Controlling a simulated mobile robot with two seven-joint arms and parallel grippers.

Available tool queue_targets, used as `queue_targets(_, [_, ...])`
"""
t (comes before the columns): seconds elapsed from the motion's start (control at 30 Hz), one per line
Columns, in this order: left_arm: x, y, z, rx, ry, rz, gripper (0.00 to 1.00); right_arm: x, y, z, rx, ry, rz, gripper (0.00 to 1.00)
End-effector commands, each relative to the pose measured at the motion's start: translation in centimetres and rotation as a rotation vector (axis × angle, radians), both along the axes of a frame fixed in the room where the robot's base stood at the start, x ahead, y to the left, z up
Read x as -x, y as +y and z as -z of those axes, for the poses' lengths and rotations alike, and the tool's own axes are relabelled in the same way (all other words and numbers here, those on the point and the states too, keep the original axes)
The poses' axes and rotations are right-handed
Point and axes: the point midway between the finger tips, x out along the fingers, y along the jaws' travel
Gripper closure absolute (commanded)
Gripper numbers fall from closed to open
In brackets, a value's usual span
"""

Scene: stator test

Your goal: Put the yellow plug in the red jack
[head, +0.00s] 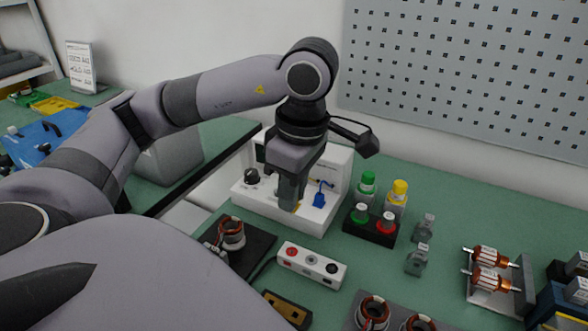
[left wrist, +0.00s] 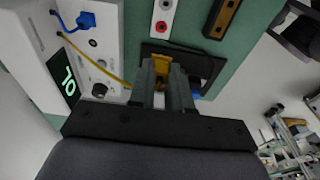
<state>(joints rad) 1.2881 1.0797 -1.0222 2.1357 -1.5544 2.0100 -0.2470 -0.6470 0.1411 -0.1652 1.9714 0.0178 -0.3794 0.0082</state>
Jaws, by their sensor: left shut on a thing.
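My left gripper (head: 289,203) is shut on the yellow plug, seen as a small yellow tip (head: 296,207) below the fingers. In the left wrist view, the yellow plug (left wrist: 162,61) sits between the fingertips of my left gripper (left wrist: 163,73), with a yellow cable running to the white tester. The red jack (head: 292,252) is at the left end of a white jack box (head: 302,272). It also shows in the left wrist view (left wrist: 163,27), apart from the plug. The gripper is above the table, behind the box. My right gripper is out of view.
The white tester (head: 317,218) stands behind, with a blue plug (head: 319,199) on its front. A wound stator (head: 232,233) stands on a black plate left of the box. Green and yellow-capped bottles (head: 398,195) and a black button box (head: 370,226) are to the right.

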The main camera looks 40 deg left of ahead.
Motion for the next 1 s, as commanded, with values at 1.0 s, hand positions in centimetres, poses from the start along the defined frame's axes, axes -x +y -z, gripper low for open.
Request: queue_targets(1.0, [-0.1,0.0,5.5,0.000,-0.001,0.001,1.00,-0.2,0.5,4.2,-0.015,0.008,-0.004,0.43])
